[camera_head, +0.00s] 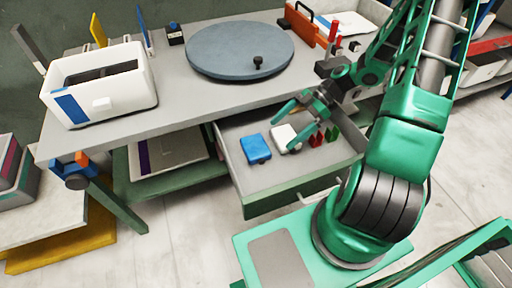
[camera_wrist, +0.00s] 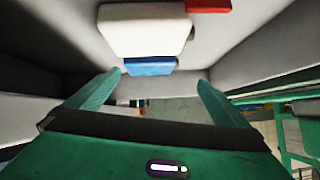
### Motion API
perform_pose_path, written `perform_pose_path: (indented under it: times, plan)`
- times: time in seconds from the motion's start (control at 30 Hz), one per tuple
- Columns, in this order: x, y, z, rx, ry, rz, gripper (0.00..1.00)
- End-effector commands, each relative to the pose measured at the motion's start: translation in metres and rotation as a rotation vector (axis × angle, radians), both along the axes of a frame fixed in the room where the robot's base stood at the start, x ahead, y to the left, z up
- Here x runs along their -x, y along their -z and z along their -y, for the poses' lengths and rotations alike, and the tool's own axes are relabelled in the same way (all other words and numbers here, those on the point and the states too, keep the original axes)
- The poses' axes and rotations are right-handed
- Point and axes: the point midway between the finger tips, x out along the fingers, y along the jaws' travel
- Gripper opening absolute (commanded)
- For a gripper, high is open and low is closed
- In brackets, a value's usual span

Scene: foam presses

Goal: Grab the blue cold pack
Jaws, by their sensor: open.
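The blue cold pack (camera_head: 256,148) lies flat in the open drawer, left of a white pack (camera_head: 285,137). In the wrist view a blue piece (camera_wrist: 150,66), which looks like the pack, shows beside the larger white pack (camera_wrist: 145,28). My gripper (camera_head: 282,135) is open and empty, its two green fingers reaching over the drawer near the white pack. In the wrist view the fingers (camera_wrist: 160,77) stand wide apart on either side of the blue piece. I cannot tell the exact height of the fingertips above the packs.
The drawer's front wall (camera_head: 290,193) and the tabletop (camera_head: 190,108) border the space. On the table stand a white bin (camera_head: 100,98) and a round grey disc (camera_head: 240,48).

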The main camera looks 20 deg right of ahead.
Motion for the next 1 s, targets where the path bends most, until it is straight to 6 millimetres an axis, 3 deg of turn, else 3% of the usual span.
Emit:
perform_pose_path:
  times: [0.3, 0.6, 0.87, 1.0]
  plan:
    - [-0.016, 0.012, -0.015, -0.141, -0.036, 0.174, 1.00]
    - [-0.016, 0.031, -0.051, -0.143, -0.038, 0.179, 1.00]
    - [-0.015, 0.040, -0.066, -0.142, -0.037, 0.178, 1.00]
    - [-0.015, 0.047, -0.084, -0.142, -0.038, 0.177, 1.00]
